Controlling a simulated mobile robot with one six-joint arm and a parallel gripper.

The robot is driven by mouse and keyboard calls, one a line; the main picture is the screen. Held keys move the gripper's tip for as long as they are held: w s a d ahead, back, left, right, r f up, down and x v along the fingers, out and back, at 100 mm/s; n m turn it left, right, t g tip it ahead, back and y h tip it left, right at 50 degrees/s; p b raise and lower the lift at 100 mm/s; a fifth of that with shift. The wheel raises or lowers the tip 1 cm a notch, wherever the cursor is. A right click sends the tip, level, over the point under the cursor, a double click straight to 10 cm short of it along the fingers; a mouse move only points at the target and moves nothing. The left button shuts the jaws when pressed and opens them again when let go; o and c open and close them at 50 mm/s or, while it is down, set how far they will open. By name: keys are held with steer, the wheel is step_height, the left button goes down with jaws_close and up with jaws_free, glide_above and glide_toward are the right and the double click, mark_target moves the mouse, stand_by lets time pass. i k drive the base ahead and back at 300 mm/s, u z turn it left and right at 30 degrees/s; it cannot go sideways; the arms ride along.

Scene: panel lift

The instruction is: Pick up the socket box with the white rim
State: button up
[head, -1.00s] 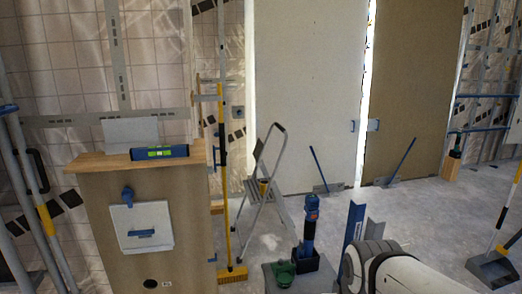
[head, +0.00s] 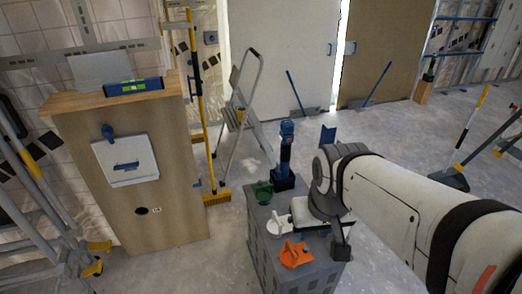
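My arm reaches in from the right, and my gripper (head: 340,250) hangs over the right edge of a grey block-like stand (head: 262,250). The fingers are small and partly merged with the wrist, so their opening does not show. A dark piece with a white edge (head: 303,212) is on the stand top close left of my wrist and partly covered by it. It may be the socket box with the white rim, but I cannot be sure.
On the stand are a green item (head: 263,190), a white item (head: 279,224), an orange item (head: 296,254) and a blue upright tool (head: 286,150). A wooden cabinet (head: 180,190) stands left, a stepladder (head: 240,115) behind.

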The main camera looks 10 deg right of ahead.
mark_target(281, 224)
steer(key=k, duration=1.25)
steer(key=z, duration=0.35)
steer(key=i, duration=1.9)
steer(key=u, duration=0.75)
